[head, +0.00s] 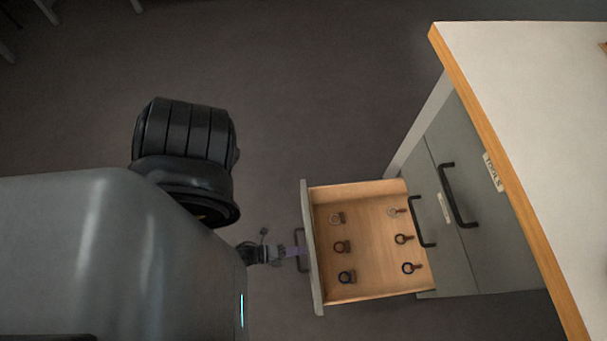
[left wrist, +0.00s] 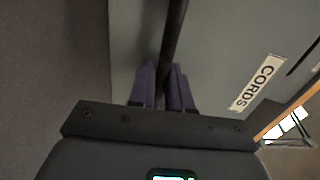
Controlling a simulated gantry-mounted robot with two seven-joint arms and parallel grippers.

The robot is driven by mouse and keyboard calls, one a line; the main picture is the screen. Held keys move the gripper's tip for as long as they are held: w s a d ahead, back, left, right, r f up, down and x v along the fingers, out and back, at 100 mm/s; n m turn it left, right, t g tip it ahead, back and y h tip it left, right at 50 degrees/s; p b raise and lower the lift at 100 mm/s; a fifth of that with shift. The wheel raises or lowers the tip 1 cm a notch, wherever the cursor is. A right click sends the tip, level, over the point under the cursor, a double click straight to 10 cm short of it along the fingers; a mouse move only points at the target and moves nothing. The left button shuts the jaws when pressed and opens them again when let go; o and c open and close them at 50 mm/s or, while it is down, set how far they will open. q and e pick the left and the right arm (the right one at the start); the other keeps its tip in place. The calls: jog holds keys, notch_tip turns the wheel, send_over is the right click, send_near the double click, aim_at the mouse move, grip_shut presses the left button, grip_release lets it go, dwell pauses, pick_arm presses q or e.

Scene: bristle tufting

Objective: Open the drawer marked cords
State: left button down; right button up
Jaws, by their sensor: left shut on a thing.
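The drawer marked cords (head: 365,288) is pulled well out of the cabinet in the head view, and its wooden inside shows. Its grey front (left wrist: 216,48) fills much of the left wrist view, with the white CORDS label (left wrist: 257,82) to the right of the gripper. My left gripper (head: 292,252) is at the drawer's outer face; its purple fingers (left wrist: 163,85) are shut on the dark bar handle (left wrist: 173,38). The handle also shows in the head view (head: 300,236). My right gripper is not in view.
Several small ring-shaped items, such as one with a blue ring (head: 346,277), lie in the drawer. The grey cabinet has other closed drawers with black handles, one labelled TOOLS (head: 493,172). A white worktop with a wooden edge (head: 490,120) overhangs at right.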

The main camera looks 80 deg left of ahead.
pick_arm(q)
jog(key=shift+s, duration=0.15)
jog(key=c, duration=1.3)
grip_release()
jog(key=p+v, duration=0.1)
jog(key=v, duration=1)
jog(key=shift+a, duration=0.1)
